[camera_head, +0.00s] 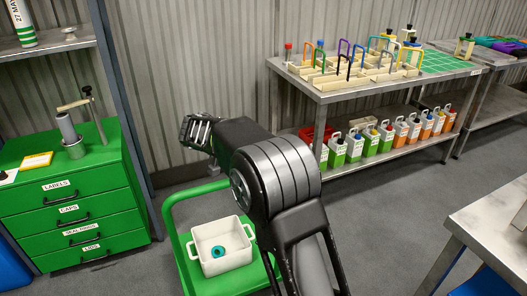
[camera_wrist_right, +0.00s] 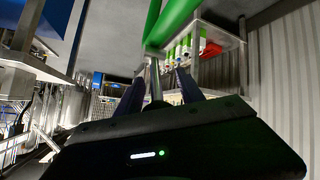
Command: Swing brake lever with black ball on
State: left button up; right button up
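No brake lever with a black ball can be made out for certain. On the green cabinet (camera_head: 75,190) in the head view stands a small device (camera_head: 75,145) with a grey cylinder, a horizontal bar and a dark knob (camera_head: 87,90) on top. My right arm rises from the bottom of the head view and hides part of the green cart (camera_head: 180,225). In the right wrist view my right gripper (camera_wrist_right: 161,76) has its two dark fingers apart. A thin grey post shows between them; I cannot tell its distance. My left gripper is not in view.
A white bin (camera_head: 205,262) with a teal ring stands on the cart. A metal table (camera_head: 335,92) with coloured handles and a lower shelf of bottles is at the back right. Another metal table (camera_head: 485,220) is at the right. Grey floor lies between.

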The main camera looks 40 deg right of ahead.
jog(key=shift+o, duration=0.6)
jog(key=v, duration=0.7)
jog(key=shift+a+r, duration=0.25)
jog(key=shift+r, duration=0.05)
jog(key=shift+s+a+f, duration=0.1)
